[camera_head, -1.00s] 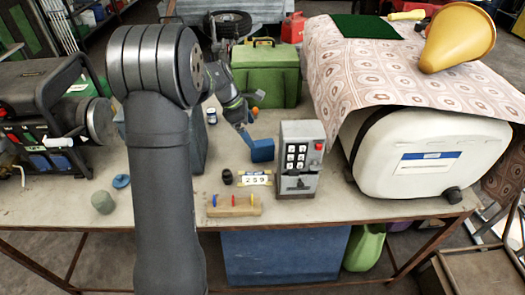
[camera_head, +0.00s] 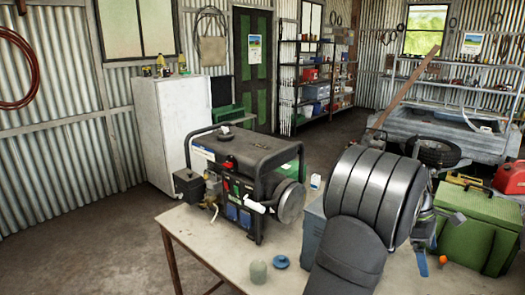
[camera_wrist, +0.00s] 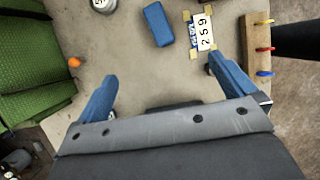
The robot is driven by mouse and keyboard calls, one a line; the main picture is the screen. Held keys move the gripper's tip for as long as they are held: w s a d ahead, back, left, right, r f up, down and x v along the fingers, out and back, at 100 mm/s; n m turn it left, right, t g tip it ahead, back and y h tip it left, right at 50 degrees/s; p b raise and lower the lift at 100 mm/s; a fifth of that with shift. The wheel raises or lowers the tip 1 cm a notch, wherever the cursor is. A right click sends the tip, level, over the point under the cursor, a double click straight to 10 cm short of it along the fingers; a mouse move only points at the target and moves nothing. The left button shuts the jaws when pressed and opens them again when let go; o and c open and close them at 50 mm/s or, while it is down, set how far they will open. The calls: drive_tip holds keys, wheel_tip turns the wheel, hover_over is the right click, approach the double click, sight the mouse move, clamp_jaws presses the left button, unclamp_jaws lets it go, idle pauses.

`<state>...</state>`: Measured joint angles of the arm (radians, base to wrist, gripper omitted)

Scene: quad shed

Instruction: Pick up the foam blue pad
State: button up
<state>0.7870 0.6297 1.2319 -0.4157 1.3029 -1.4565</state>
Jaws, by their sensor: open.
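The foam blue pad (camera_wrist: 158,24) lies flat on the bench top, near the top middle of the wrist view. My gripper (camera_wrist: 162,70) is open and empty, its two blue fingers spread wide. The pad is beyond the fingertips, roughly between their lines, and touches neither. In the head view one blue finger (camera_head: 422,263) shows at the right, beside my large arm link. The pad is not seen in the head view.
A number card (camera_wrist: 203,32) lies right of the pad, then a wooden block with coloured rings (camera_wrist: 258,50). A green box (camera_head: 482,228) stands at the right and a generator (camera_head: 245,180) at the left of the bench. An orange knob (camera_wrist: 74,62) is left of the fingers.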

drive_tip(key=c, duration=0.9)
drive_tip(key=shift+s, duration=0.1)
drive_tip(key=s+d+f, duration=0.2)
drive_tip(key=f, duration=0.3)
drive_tip(key=s+d+f+n, duration=0.1)
drive_tip(key=s+d+f, duration=0.1)
drive_tip(key=f, duration=0.4)
drive_tip(key=s+d+f+n, duration=0.1)
drive_tip(key=s+d+f, duration=0.1)
drive_tip(key=f, duration=0.3)
drive_tip(key=shift+f+t, duration=0.25)
drive_tip(key=shift+t, duration=0.05)
